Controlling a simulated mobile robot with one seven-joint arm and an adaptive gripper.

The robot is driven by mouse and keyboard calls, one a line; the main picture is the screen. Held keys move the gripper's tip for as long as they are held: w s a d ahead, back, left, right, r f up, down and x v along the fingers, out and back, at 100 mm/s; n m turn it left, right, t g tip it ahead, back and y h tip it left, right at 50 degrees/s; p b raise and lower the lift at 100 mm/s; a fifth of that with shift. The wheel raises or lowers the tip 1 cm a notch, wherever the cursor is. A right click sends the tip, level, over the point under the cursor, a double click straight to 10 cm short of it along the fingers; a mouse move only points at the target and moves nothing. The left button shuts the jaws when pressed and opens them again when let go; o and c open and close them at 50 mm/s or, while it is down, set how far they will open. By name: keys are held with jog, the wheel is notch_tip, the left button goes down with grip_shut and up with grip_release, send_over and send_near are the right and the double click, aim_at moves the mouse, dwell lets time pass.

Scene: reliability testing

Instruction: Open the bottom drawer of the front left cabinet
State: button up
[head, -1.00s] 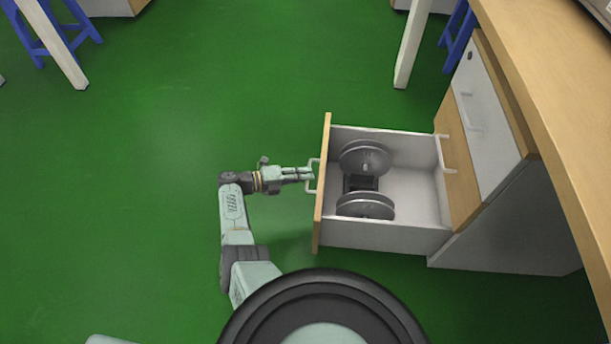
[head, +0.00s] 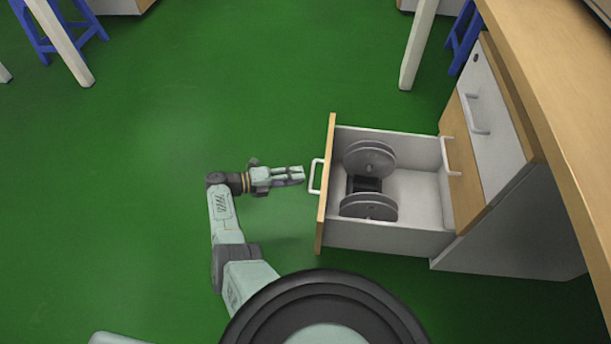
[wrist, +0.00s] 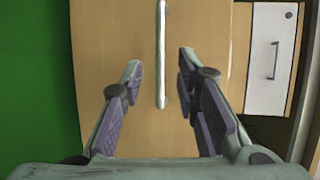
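The bottom drawer (head: 385,238) of the cabinet (head: 500,240) is pulled far out. Its wooden front (head: 326,185) faces left and carries a white bar handle (head: 315,176). In the wrist view the drawer front (wrist: 110,40) fills the middle, with the handle (wrist: 161,50) upright between my fingers' directions. My gripper (head: 303,176) is just left of the handle, apart from it in the head view. In the wrist view my gripper (wrist: 160,75) has its two fingers spread with nothing between the pads but the view of the drawer front and handle beyond.
A white upper drawer (head: 485,120) and a middle wooden drawer (head: 461,150) are shut. A wooden tabletop (head: 540,70) overhangs at right. Green floor (head: 150,130) is clear at left.

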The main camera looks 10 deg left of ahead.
jog(key=v, duration=0.7)
jog(key=shift+a, duration=0.15)
jog(key=shift+r, duration=0.1)
